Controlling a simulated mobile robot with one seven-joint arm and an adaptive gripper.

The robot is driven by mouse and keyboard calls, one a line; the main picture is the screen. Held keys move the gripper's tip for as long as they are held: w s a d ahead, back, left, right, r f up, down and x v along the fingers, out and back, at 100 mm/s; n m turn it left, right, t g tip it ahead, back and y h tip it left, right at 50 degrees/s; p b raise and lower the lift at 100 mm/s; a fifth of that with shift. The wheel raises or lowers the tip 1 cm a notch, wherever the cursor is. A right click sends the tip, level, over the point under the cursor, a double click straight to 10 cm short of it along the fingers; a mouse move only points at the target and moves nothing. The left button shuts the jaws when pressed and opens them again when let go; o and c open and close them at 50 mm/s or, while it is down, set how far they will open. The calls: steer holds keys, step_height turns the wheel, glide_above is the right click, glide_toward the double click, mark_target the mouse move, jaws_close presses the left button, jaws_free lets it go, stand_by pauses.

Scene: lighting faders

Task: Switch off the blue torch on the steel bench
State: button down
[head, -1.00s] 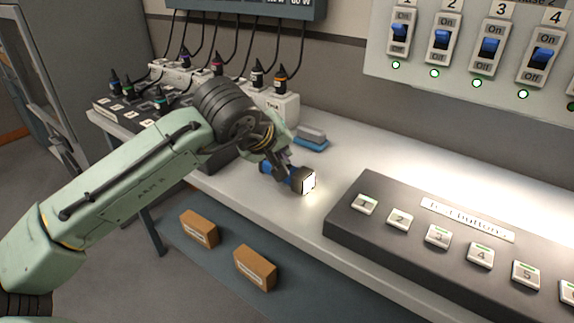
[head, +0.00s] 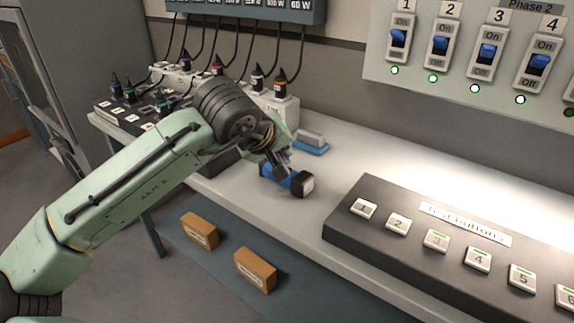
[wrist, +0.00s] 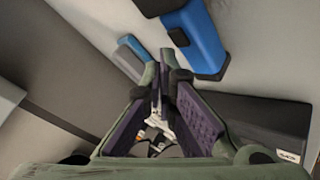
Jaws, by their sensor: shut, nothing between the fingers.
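The blue torch (head: 283,178) lies on the steel bench (head: 322,236), its black head towards the right in the head view. Its lens face is now grey and dark, with no glow on the bench beside it. My gripper (head: 286,167) is just above and behind the torch, shut and empty. In the wrist view the torch (wrist: 205,40) is at the top, apart from the fingers (wrist: 165,60), with a small dark button on its side.
A blue and grey block (head: 311,142) lies behind the torch. A dark box of numbered buttons (head: 345,225) is to the right. Sockets with plugs (head: 270,95) stand at the back left. A switch panel (head: 470,75) hangs on the wall.

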steer(key=shift+r, duration=0.1)
steer(key=shift+r+p, duration=2.4)
steer(key=shift+r, duration=0.5)
